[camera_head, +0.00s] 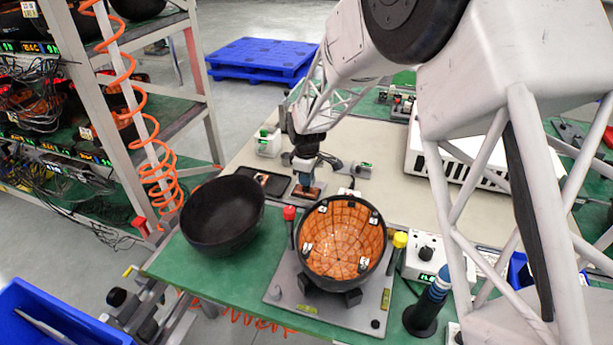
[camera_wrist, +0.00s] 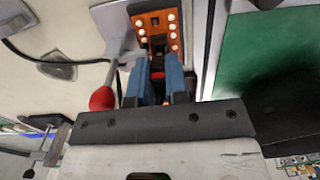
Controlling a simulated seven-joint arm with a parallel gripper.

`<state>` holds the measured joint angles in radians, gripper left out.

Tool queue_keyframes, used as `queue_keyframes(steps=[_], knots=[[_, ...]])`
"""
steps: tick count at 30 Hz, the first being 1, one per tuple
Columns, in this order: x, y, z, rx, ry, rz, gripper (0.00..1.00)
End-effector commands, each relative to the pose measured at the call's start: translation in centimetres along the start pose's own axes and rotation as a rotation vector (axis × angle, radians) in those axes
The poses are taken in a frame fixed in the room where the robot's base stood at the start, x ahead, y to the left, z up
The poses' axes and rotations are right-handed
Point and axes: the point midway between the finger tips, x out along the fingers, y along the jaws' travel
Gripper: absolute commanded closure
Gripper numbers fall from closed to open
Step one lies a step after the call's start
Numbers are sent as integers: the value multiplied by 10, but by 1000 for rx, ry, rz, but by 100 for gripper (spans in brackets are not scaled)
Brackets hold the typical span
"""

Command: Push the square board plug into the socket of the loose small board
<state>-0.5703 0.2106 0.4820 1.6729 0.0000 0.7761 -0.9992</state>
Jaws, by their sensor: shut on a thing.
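The loose small board (camera_wrist: 174,20) is orange-brown with white round contacts along both sides, at the top middle of the wrist view. It also shows below my gripper in the head view (camera_head: 308,191). My gripper (camera_wrist: 158,84) has blue fingers, shut on a small dark piece with a red part, which I take for the square board plug (camera_wrist: 157,75). The plug is mostly hidden between the fingers, in line with the board's near edge. Whether it touches or sits in the socket I cannot tell. In the head view my gripper (camera_head: 304,180) is just over the board.
A red-tipped clamp lever (camera_wrist: 102,98) stands close left of my fingers. A black tray (camera_head: 262,182) lies left of the board. A black bowl (camera_head: 222,214) and an orange-lined bowl (camera_head: 343,240) on a fixture stand in front. A white slotted box (camera_head: 470,165) is right; beige tabletop between is clear.

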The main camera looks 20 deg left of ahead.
Motion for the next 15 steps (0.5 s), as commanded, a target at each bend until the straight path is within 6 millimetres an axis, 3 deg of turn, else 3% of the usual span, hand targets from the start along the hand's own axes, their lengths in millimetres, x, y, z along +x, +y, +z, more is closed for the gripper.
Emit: queue_keyframes(steps=[15], knots=[[8, 0, 0, 0, 0, 0, 100]])
